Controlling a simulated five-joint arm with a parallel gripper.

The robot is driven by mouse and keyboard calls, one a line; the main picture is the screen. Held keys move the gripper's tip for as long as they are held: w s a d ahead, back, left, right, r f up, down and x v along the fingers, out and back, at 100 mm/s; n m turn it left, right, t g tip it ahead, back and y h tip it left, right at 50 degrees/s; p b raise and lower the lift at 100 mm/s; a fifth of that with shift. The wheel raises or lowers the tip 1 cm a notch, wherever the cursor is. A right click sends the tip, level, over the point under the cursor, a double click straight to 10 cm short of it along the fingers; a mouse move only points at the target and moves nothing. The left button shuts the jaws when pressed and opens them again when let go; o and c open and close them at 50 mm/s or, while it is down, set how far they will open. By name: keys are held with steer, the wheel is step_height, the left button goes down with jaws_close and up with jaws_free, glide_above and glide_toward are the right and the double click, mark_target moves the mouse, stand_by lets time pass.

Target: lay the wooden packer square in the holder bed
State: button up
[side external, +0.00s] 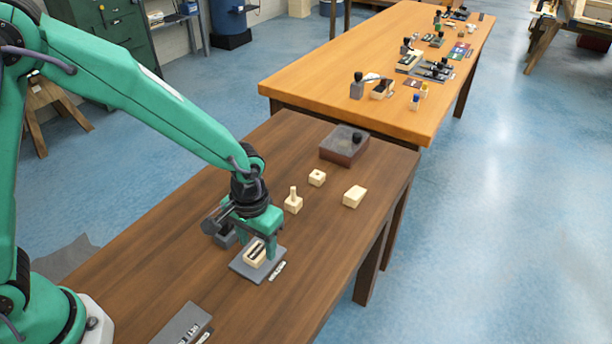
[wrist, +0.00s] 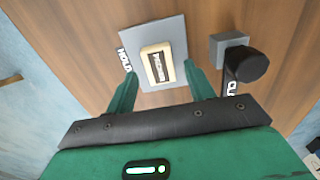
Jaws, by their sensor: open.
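The wooden packer (wrist: 157,66), a pale block with a dark printed label, lies over the grey holder plate (wrist: 128,38). Its sides look roughly in line with the plate's edges. In the side view the packer (side external: 255,253) sits on the plate (side external: 240,266), below my gripper (side external: 258,242). In the wrist view my open gripper (wrist: 160,70) has one finger on each side of the packer, with gaps visible. The bed under the packer is hidden, so I cannot tell how it seats.
A grey block with a black knob (wrist: 240,60) stands close to the right of the plate in the wrist view. Pale wooden pieces, one with a peg (side external: 293,203), one with a hole (side external: 317,178) and a plain one (side external: 354,196), stand farther along. A lidded box (side external: 343,148) is behind.

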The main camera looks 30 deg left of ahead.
mark_target(254, 249)
step_height(254, 249, up, 11)
stand_by(0.5)
stand_by(0.5)
steer(key=s+a+r+t, duration=0.2)
steer(key=s+a+r, duration=0.3)
steer(key=a, duration=0.3)
steer(key=s+a+r+t, duration=0.3)
steer(key=s+a+r, duration=0.3)
steer(key=s+a, duration=0.2)
steer(key=shift+a+t, duration=0.3)
steer(key=shift+a, duration=0.2)
